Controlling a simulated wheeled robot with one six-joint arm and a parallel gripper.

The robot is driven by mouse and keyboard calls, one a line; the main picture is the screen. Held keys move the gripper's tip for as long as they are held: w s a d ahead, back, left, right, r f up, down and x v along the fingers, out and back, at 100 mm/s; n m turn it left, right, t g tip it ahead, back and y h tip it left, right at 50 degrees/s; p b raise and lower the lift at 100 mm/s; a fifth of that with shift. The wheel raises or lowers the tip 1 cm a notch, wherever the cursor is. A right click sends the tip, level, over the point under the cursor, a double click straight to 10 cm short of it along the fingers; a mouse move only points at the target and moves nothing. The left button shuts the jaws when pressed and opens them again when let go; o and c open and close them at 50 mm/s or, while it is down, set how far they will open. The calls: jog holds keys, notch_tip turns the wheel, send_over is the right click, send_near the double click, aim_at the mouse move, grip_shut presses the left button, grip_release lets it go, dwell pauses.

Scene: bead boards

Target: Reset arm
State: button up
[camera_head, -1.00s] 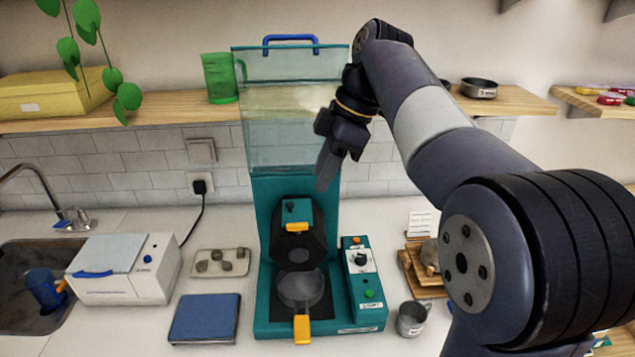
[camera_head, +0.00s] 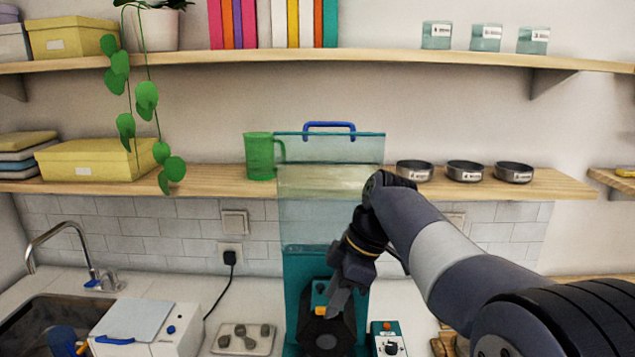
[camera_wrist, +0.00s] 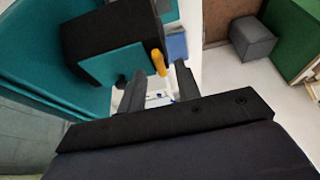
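My gripper (camera_head: 338,302) hangs at the end of my arm in the head view, pointing down in front of the teal machine (camera_head: 293,290). Its fingers overlap the machine's black part (camera_head: 318,336). In the wrist view the two grey fingers (camera_wrist: 160,78) stand apart with nothing between them; my gripper is open and empty. The machine's teal block with an orange lever (camera_wrist: 158,62) shows just beyond the fingers. I cannot tell how close the fingers are to the machine.
Above the machine is a clear tank (camera_head: 310,225) with a blue handle. A green mug (camera_head: 260,158) and several metal bowls (camera_head: 464,171) stand on the lower shelf (camera_head: 225,180). A white box (camera_head: 165,340) and a stone tray (camera_head: 262,345) are at left on the counter.

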jog(key=shift+x, duration=0.75)
jog(key=shift+r, duration=0.1)
